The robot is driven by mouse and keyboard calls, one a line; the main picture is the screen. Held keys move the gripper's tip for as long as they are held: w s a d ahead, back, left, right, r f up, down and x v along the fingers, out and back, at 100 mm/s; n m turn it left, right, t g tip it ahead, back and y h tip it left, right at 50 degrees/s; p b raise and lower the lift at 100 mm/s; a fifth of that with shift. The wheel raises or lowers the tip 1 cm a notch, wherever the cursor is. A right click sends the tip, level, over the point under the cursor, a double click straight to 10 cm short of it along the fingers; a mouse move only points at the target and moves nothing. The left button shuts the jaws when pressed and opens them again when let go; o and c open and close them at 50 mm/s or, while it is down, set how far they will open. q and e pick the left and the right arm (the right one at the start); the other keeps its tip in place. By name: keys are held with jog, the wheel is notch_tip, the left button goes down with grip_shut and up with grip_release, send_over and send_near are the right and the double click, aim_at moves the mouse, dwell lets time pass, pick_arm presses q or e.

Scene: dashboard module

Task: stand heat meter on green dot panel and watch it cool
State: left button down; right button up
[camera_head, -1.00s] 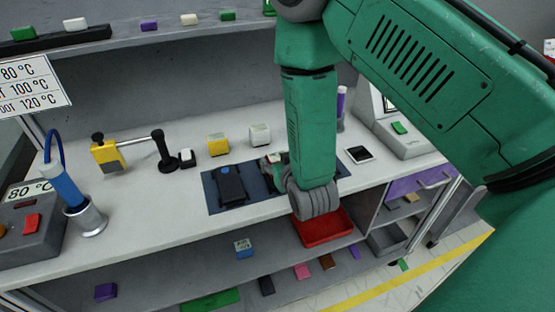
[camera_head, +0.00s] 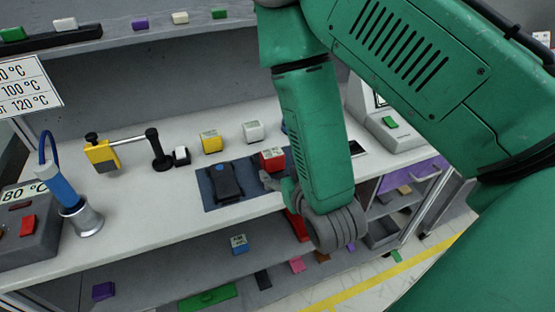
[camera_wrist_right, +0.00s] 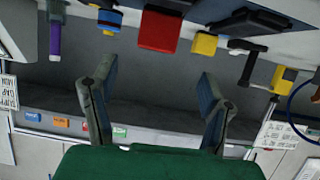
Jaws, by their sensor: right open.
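I cannot tell which thing is the heat meter. Labelled blocks on the bench are yellow (camera_head: 211,142), white (camera_head: 253,131) and red (camera_head: 272,158); a blue one (camera_head: 239,243) is on the shelf below. A green panel (camera_head: 208,297) lies low on that shelf; whether it is the green dot panel is unclear. My right gripper (camera_wrist_right: 155,97) is open and empty in the wrist view. The red block (camera_wrist_right: 160,30) also shows in the wrist view. My left gripper is out of view.
A dark device (camera_head: 224,181) lies on a dark mat (camera_head: 208,197). A yellow clamp with a rod (camera_head: 102,155) and a blue iron in a metal holder (camera_head: 85,218) stand to the left. A red tray (camera_head: 298,226) is partly hidden by my arm.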

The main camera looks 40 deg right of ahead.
pick_arm(q)
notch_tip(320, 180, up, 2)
jog(key=shift+p, duration=0.55)
pick_arm(e)
jog(key=shift+v, duration=0.85)
jog(key=s+f+n+g+y, duration=0.3)
jog(key=s+f+g, duration=0.9)
jog(key=s+f, duration=0.6)
jog(key=shift+s+a+n, duration=0.2)
jog(key=shift+s+n, duration=0.1)
jog(key=shift+s, duration=0.35)
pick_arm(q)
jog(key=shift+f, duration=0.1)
pick_arm(e)
jog(key=shift+f, duration=0.15)
pick_arm(q)
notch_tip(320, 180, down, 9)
jog(key=b, duration=0.9)
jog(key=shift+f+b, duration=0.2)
jog(key=shift+b, duration=0.1)
pick_arm(e)
notch_tip(320, 180, down, 9)
jog(key=shift+w, duration=0.15)
